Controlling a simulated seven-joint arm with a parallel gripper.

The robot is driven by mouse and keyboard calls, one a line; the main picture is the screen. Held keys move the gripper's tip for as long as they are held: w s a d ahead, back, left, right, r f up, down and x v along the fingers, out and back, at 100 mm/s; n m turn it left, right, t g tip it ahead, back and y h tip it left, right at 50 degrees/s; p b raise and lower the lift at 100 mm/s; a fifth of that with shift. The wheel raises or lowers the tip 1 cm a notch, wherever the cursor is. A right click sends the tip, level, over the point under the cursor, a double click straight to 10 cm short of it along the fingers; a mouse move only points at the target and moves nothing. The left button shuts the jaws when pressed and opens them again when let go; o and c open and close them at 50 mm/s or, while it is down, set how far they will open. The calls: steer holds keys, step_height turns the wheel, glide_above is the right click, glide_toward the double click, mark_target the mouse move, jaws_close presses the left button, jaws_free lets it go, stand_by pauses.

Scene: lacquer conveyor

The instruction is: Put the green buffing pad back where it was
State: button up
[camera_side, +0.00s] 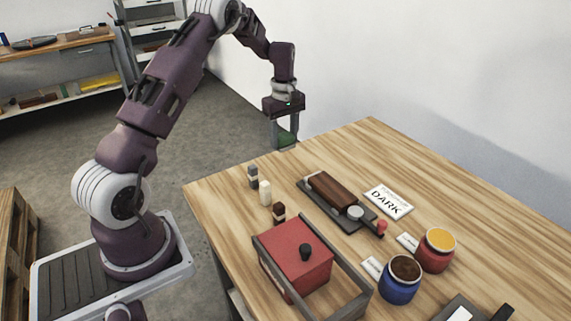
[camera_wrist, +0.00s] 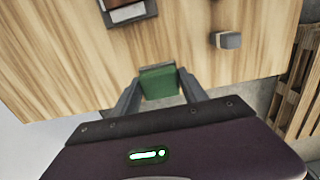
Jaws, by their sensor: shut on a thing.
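My gripper (camera_side: 285,141) is shut on the green buffing pad (camera_side: 287,136) and holds it in the air near the far left edge of the wooden table (camera_side: 370,140). In the wrist view the pad (camera_wrist: 158,82) sits between the two fingers, with the table top and a strip of floor behind it. Three small blocks stand in a row along the table's left part: a grey one (camera_side: 253,177), a cream one (camera_side: 265,193) and a dark brown one (camera_side: 279,212). The grey block also shows in the wrist view (camera_wrist: 228,40).
A dark tray (camera_side: 346,222) holds a brown block (camera_side: 332,190). A card reading DARK (camera_side: 388,203) lies beside it. A red box (camera_side: 296,262) in a grey frame, a blue jar (camera_side: 399,285) and a red jar (camera_side: 434,258) stand nearer. The far table corner is clear.

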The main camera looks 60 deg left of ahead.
mark_target(284, 167)
step_height(284, 167, down, 7)
steer(key=shift+f, duration=0.2)
steer(key=o, duration=1.3)
steer(key=shift+f, duration=0.1)
